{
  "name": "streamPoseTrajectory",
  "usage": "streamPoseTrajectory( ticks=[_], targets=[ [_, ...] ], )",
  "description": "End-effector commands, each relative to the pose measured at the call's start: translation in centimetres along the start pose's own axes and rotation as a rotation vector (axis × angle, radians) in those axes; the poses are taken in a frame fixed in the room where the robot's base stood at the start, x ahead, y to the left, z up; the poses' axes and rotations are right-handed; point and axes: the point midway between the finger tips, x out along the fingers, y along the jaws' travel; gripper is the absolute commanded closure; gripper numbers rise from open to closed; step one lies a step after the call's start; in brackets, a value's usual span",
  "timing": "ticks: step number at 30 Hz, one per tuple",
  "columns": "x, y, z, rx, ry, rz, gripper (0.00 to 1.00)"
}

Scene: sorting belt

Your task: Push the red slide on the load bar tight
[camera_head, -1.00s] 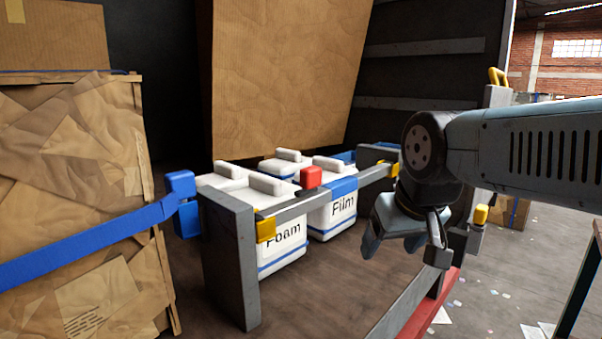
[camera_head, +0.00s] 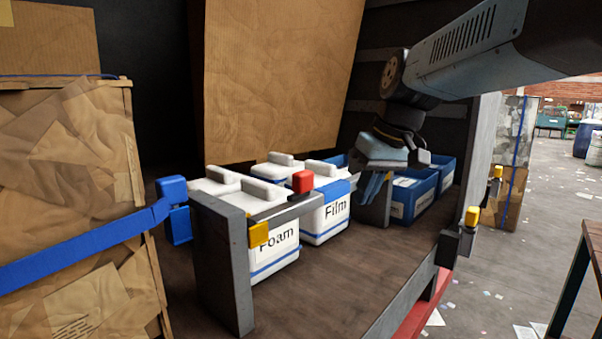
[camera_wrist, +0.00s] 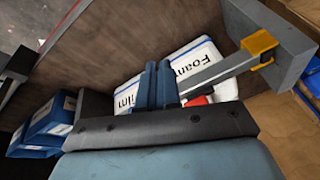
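The red slide (camera_head: 302,181) sits on the grey load bar (camera_head: 288,211), partway along it, beside the white Film box. In the wrist view the slide (camera_wrist: 198,101) shows partly, behind the edge of my gripper body, on the bar (camera_wrist: 215,75). My gripper (camera_head: 376,196) points down near the far end of the bar, to the right of the slide and apart from it. In the wrist view its two fingers (camera_wrist: 158,84) lie close together with nothing seen between them. The bar's far end is hidden by my gripper.
White boxes marked Foam (camera_head: 275,250) and Film (camera_head: 333,215) stand behind the bar. A yellow clamp (camera_head: 258,234) is at the near post (camera_head: 226,265). Blue crates (camera_head: 425,197) stand at right. A blue strap (camera_head: 85,240) crosses the wrapped load at left.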

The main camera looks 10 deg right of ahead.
Motion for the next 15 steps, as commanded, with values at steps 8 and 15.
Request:
streamPoseTrajectory(
  ticks=[8, 15],
  targets=[
    [-1.5, 1.7, -5.8, -0.11, -0.048, -0.148, 1.0],
    [-2.4, 3.6, -10.7, -0.221, -0.055, -0.282, 1.0]
  ],
)
